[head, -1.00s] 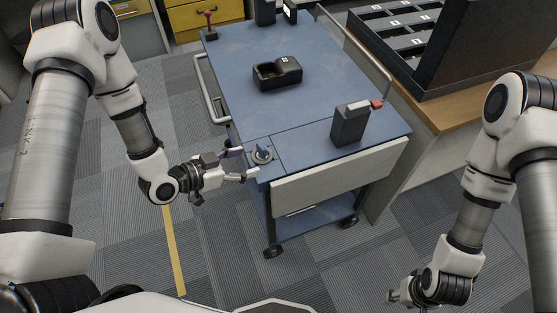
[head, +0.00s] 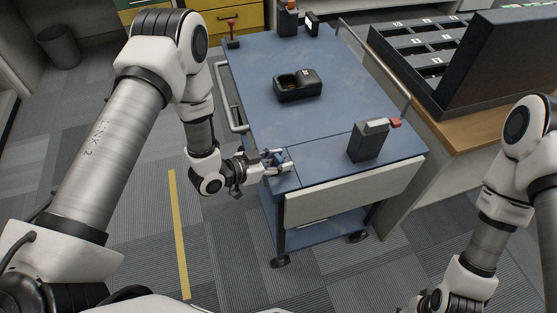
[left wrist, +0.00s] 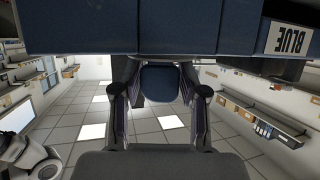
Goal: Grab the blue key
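The blue key (left wrist: 160,84) shows in the left wrist view between the two fingers of my left gripper (left wrist: 160,100). A narrow gap shows on each side of it, so the fingers look open around it and not closed on it. In the head view my left gripper (head: 281,162) is at the near left corner of the blue cart (head: 325,133) and mostly hides the key and its round switch. My right arm's wrist is at the bottom edge of the head view. Its fingers cannot be made out.
An upside-down BLUE label (left wrist: 291,40) shows in the left wrist view. A black tray (head: 298,86) and an upright dark radio-like box (head: 368,142) stand on the cart. A side rail (head: 228,98) runs along its left. A wooden desk (head: 465,120) with a black case adjoins the right.

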